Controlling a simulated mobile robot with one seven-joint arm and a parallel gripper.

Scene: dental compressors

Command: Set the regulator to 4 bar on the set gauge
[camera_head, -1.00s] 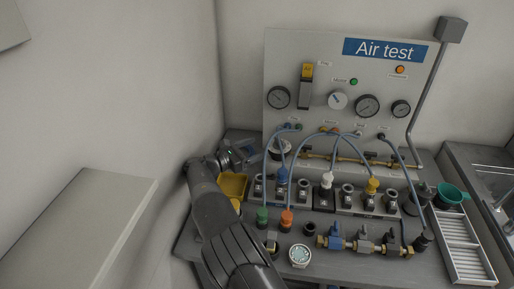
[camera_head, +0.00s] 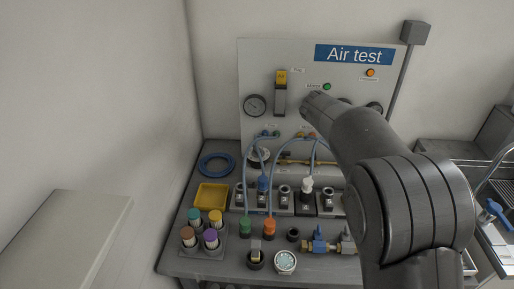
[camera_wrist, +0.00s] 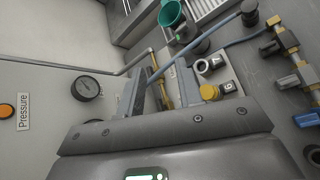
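The upright panel (camera_head: 262,75) marked "Air test" carries the gauges. A round gauge (camera_head: 255,105) shows at its left; a dark gauge edge (camera_head: 375,107) shows at the right, past my arm. I cannot read their needles. The regulator cannot be made out, and my arm covers the middle of the panel. A round gauge (camera_wrist: 87,88) is left of the fingers in the wrist view.
Blue hoses run from the panel to fittings on the bench. A sink (camera_head: 462,156) is at the right.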

